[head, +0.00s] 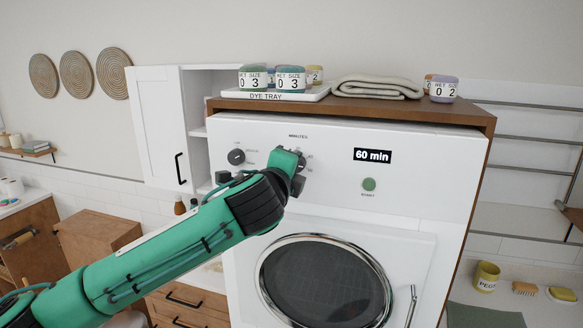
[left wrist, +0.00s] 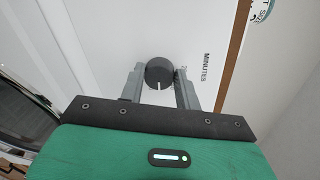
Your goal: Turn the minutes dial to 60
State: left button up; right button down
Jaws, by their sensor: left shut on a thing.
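The minutes dial (left wrist: 159,72) is a round dark knob with a white pointer mark, on the white machine's front panel. In the left wrist view my left gripper (left wrist: 160,78) has one finger on each side of it and is shut on it. In the head view my left gripper (head: 298,165) is at the panel below the minutes label, and my green arm hides most of the dial. The display (head: 372,156) reads "60 min". My right gripper is not in view.
A second dark knob (head: 236,157) is left of my gripper. A green start button (head: 369,184) is below the display. The round door (head: 325,284) is below my arm. A dye tray (head: 316,93) with several labelled jars and a folded towel (head: 377,88) are on top.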

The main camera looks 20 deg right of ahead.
pick_arm(q)
jog(key=shift+m+t, duration=0.3)
jog(key=shift+m, duration=2.1)
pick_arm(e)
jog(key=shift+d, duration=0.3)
pick_arm(q)
jog(key=shift+f, duration=0.1)
jog(key=o, duration=1)
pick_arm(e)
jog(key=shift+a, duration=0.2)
pick_arm(q)
jog(key=shift+s, duration=0.15)
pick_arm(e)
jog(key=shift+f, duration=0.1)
